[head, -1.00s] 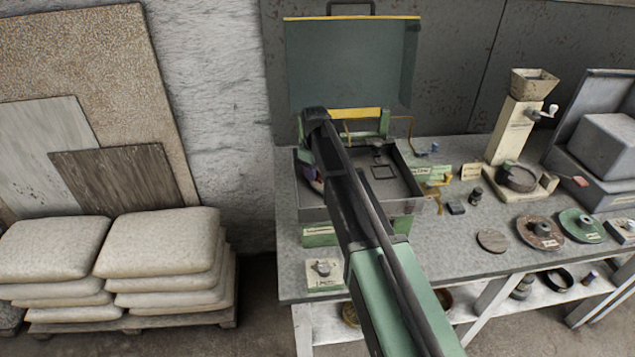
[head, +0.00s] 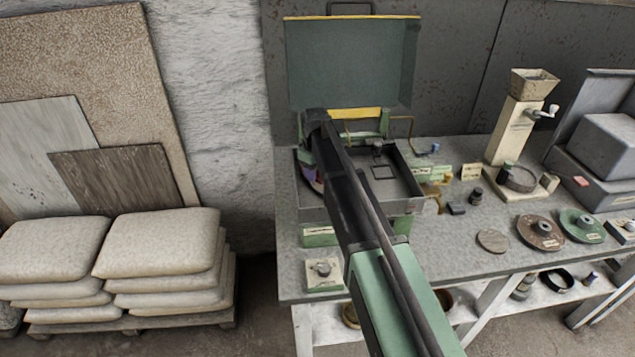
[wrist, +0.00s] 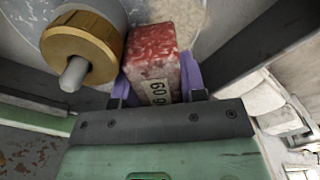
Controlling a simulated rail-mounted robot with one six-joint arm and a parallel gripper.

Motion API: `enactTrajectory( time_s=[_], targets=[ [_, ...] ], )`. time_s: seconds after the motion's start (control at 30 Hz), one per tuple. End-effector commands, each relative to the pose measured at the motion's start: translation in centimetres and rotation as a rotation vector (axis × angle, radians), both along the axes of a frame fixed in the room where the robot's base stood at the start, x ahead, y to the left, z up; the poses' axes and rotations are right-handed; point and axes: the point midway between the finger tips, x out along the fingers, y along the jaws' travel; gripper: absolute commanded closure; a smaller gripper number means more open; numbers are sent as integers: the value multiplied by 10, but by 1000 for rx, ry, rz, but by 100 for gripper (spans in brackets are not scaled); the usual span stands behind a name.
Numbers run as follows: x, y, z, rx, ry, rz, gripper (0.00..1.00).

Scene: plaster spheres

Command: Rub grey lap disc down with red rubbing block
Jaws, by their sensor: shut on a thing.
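The red rubbing block (wrist: 152,45), with a pale label reading 60, shows in the wrist view. My gripper (wrist: 158,72) is shut on it, with purple pads on both sides. The grey lap disc (wrist: 180,12) lies beyond the block at the top of the wrist view. I cannot tell whether the block touches it. In the head view, my arm hides the block and most of the disc; a purple bit of my gripper (head: 309,173) shows at the left of the grey tray.
The open-lidded case (head: 350,60) stands at the bench's back left. To the right are a brown disc (head: 540,232), a green disc (head: 582,225) and a hopper mill (head: 515,130). Stacked sacks (head: 155,245) stand on the floor at left. The bench front is partly clear.

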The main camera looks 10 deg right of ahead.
Motion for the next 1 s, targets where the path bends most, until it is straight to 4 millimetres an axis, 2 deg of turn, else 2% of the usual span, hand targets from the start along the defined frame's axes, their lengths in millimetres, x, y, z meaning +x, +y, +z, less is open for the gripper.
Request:
enactTrajectory(
  time_s=[0.37, 0.83, 1.0],
  targets=[
    [1, -3, -2, -6, -1, -2, 100],
    [17, 12, 2, -2, -1, 0, 100],
    [17, 13, 1, -1, -1, 0, 100]
  ],
)
